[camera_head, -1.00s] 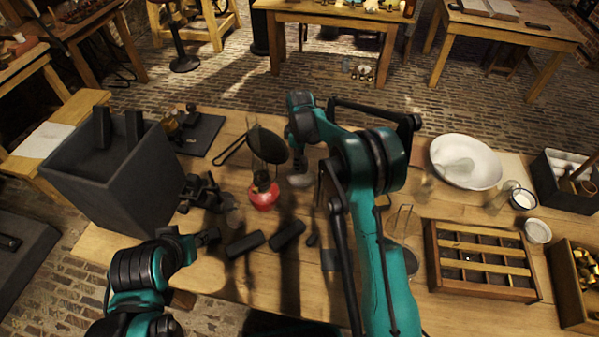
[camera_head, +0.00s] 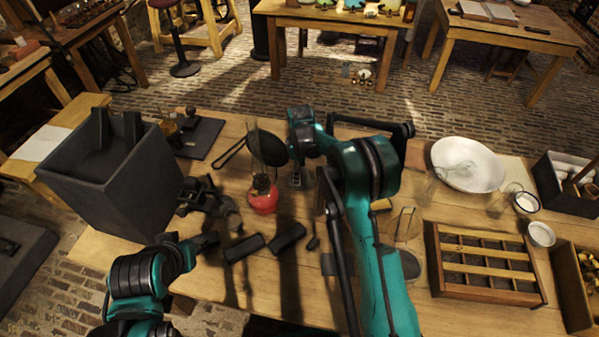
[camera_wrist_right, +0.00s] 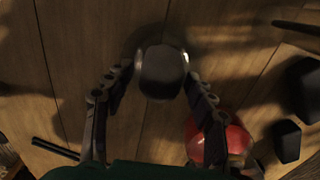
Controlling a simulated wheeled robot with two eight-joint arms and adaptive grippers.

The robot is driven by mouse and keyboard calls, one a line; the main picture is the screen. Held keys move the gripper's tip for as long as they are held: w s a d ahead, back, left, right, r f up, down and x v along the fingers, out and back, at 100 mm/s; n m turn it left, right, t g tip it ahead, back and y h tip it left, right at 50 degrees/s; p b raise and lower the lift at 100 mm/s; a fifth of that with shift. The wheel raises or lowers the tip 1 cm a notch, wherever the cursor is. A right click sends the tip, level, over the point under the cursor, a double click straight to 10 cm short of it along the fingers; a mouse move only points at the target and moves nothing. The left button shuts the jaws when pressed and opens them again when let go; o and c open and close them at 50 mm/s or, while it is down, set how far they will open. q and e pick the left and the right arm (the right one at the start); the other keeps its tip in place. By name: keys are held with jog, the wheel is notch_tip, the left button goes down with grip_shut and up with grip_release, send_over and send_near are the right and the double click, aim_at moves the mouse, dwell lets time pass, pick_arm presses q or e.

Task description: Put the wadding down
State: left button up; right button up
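A dark grey rounded block, which may be the wadding (camera_wrist_right: 162,72), lies between the fingertips of my right gripper (camera_wrist_right: 160,80) in the right wrist view. A pale, glassy rim curves around it. Its underside is hidden, and I cannot tell whether the fingers press on it. In the head view my right gripper (camera_head: 301,160) points down over the table, right of the red-based lamp, with a clear glassy shape (camera_head: 300,181) under it. My left gripper (camera_head: 208,240) is low over the table's left part; its fingers are too dark to read.
The red-based lamp (camera_head: 263,199) stands close to my right gripper; its red base (camera_wrist_right: 222,140) is beside the right finger. Two dark blocks (camera_head: 245,247) lie nearer the front. A white bowl (camera_head: 467,164) and a divided wooden tray (camera_head: 484,296) stand at the right.

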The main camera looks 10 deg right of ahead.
jog(key=shift+r, duration=0.25)
jog(key=s+d+r+m+t+p, duration=0.1)
jog(key=s+r+p, duration=0.15)
jog(key=r, duration=0.65)
jog(key=s+d+r+m+p, duration=0.1)
jog(key=s+r+m, duration=0.15)
jog(key=r, duration=0.75)
jog(key=s+r+m+t, duration=0.25)
jog(key=s+r, duration=0.25)
jog(key=s, duration=0.5)
jog(key=s+d+f+m+t, duration=0.1)
jog(key=s+m+t, duration=0.1)
jog(key=s, duration=0.6)
jog(key=s+d+f+m+t, duration=0.1)
jog(key=s+m, duration=0.4)
jog(key=s, duration=0.3)
jog(key=shift+s+d+f+t, duration=0.3)
jog(key=shift+d+t, duration=0.05)
jog(key=shift+d, duration=0.05)
